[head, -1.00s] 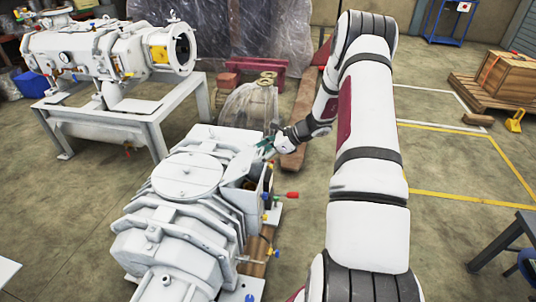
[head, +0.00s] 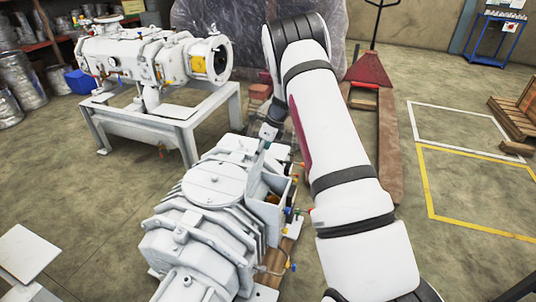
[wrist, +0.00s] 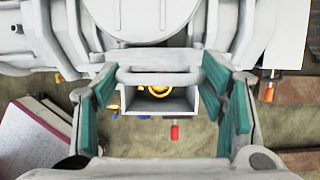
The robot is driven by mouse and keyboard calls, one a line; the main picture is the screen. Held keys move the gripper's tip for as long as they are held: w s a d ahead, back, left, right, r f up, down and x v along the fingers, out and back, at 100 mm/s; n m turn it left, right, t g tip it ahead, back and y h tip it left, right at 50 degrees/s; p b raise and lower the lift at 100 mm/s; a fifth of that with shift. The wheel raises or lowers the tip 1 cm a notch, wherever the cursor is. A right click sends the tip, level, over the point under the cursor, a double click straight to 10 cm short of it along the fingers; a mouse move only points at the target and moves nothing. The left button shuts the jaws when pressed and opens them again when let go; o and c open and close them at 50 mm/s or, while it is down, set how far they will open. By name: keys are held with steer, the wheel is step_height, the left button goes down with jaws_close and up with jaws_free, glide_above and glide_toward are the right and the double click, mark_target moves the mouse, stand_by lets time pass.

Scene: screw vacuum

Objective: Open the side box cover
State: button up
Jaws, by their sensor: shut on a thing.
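The white machine (head: 205,225) stands low in the middle of the head view, with its side box (head: 268,210) on its right flank. The box top is open, and yellow and dark parts show inside. The side box cover (head: 257,164) appears as a narrow pale panel, raised steeply at the box's inner side. My gripper (head: 267,142) is at the cover's upper end. In the wrist view, the teal fingers of my gripper (wrist: 160,84) close on both ends of the cover's rounded edge (wrist: 160,77). A yellow ring (wrist: 160,91) shows in the box beyond.
Small coloured fittings, including a red one (wrist: 175,132), stick out beside the box. A second machine on a grey stand (head: 190,115) is behind left. A red pallet jack (head: 370,70) stands behind my arm. Floor is open to the right, around yellow lines (head: 470,225).

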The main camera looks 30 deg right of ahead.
steer(key=shift+w+a+r, duration=0.15)
steer(key=shift+w+a, duration=0.05)
steer(key=shift+w, duration=0.25)
steer(key=shift+w+a+r, duration=0.15)
steer(key=shift+w, duration=0.3)
steer(key=o, duration=1.4)
steer(key=shift+s, duration=0.1)
steer(key=shift+f, duration=0.15)
steer(key=shift+s, duration=0.1)
steer(key=v, duration=1.2)
